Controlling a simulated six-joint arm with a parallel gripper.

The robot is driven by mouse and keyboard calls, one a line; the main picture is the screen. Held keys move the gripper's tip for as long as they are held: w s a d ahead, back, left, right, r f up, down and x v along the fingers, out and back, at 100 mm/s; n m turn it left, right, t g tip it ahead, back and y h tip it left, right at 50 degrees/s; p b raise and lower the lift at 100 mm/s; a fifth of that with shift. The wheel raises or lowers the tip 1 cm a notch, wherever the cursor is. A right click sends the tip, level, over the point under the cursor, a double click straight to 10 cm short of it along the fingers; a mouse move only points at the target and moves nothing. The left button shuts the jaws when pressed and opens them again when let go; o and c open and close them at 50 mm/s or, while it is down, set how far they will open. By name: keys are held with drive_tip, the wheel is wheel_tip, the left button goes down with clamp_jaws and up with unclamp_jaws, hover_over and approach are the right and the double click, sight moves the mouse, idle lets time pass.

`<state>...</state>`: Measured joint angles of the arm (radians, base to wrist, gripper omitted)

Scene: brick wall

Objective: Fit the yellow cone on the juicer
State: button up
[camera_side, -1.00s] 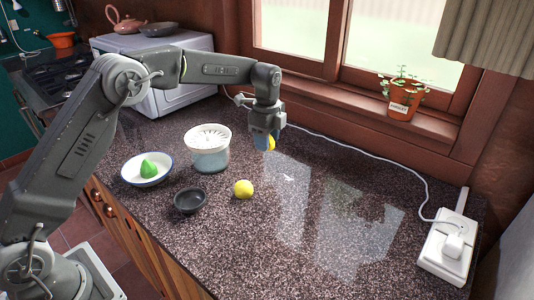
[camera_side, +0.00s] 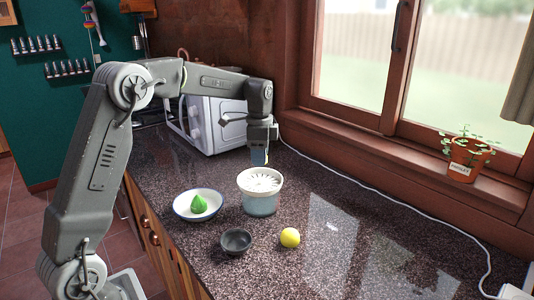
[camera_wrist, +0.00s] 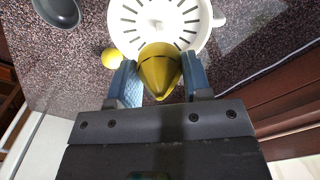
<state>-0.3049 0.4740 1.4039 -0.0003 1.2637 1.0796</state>
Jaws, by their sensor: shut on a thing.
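The juicer has a slotted white top (camera_side: 261,181) over a blue-grey, see-through-looking cup (camera_side: 260,205) and stands upright on the counter. My gripper (camera_side: 259,157) points down just above the juicer's back part in the side view. In the wrist view my gripper (camera_wrist: 160,83) is shut on the yellow cone (camera_wrist: 160,72), held between two blue finger pads. The cone overlaps the near rim of the white slotted top (camera_wrist: 158,22), whose centre post shows beyond it. The cone is hidden by the fingers in the side view, so I cannot tell its height above the juicer.
A lemon (camera_side: 290,238) and a dark bowl (camera_side: 236,241) stand in front of the juicer. A white bowl (camera_side: 181,212) holding a green pointed piece (camera_side: 198,204) is to its left. A white appliance (camera_side: 215,125) is behind. The counter at right is mostly clear, crossed by a white cable.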

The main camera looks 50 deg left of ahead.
drive_tip(key=shift+f, duration=2.2)
drive_tip(key=shift+f, duration=1.45)
idle(1.7)
drive_tip(key=o, duration=1.4)
drive_tip(key=shift+r, duration=3.55)
